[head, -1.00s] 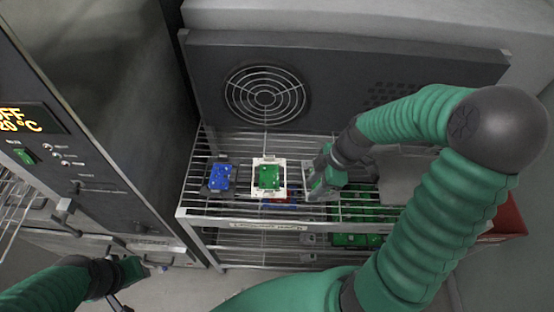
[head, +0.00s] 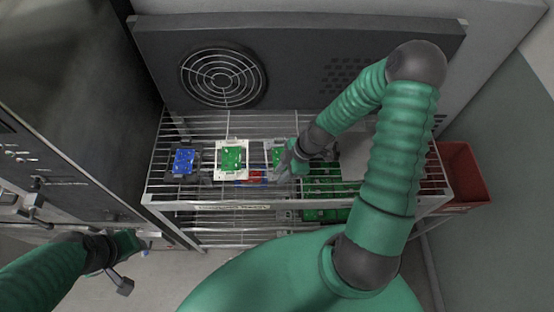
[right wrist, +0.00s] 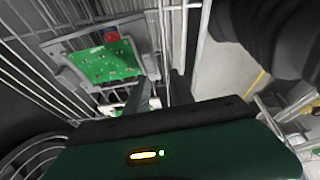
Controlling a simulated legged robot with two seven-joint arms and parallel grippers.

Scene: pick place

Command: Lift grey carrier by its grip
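The grey carrier (head: 268,159) holds a green circuit board and lies on the top wire shelf, right of the white carrier. My right gripper (head: 291,164) is at its right side and hides part of it. In the right wrist view, the grey carrier (right wrist: 88,34) with its green board and a small red part lies beyond and left of my fingers (right wrist: 161,90). The fingers are apart with nothing seen between them. I cannot tell whether they touch the carrier. My left gripper (head: 128,250) is low at the left, away from the rack; its fingers are unclear.
A white carrier (head: 220,174) with a green board and a blue board (head: 184,161) stand left on the wire rack (head: 170,203). Several green boards (head: 325,190) lie to the right. A fan panel (head: 290,60) stands behind. A red bin (head: 462,175) is at far right.

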